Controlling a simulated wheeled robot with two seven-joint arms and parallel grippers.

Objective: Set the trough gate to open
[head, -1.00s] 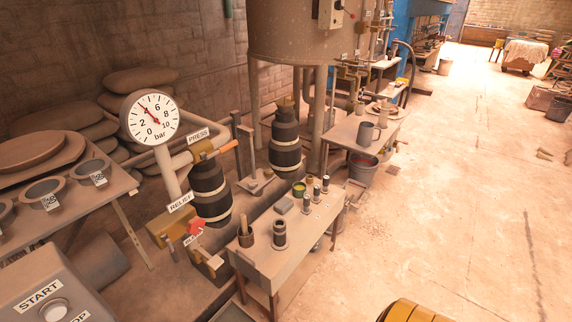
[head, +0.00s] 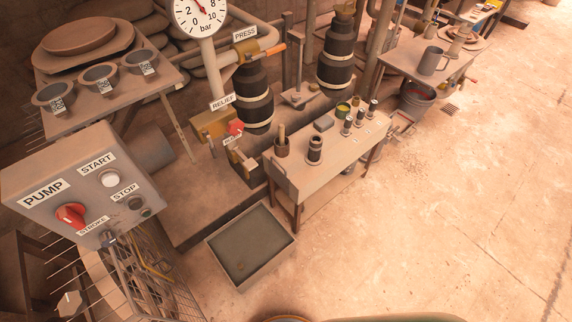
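No part that I can surely name as the trough gate shows. A long dark trough (head: 247,169) runs beneath the two black banded cylinders, behind the small bench. At its near end are a brass-coloured block (head: 212,124), a red handle (head: 236,128) and a small label (head: 232,140) too small to read. A larger label (head: 222,102) above reads RELIEF. A shallow square tray (head: 250,246) lies on the floor in front of the trough's near end. Neither of my grippers is in view.
A control box (head: 75,165) marked PUMP, with a red knob (head: 71,215), stands at left above a wire basket (head: 160,285). A bench (head: 320,160) holding small cylinders stands right of the trough. The floor (head: 440,220) at right is open.

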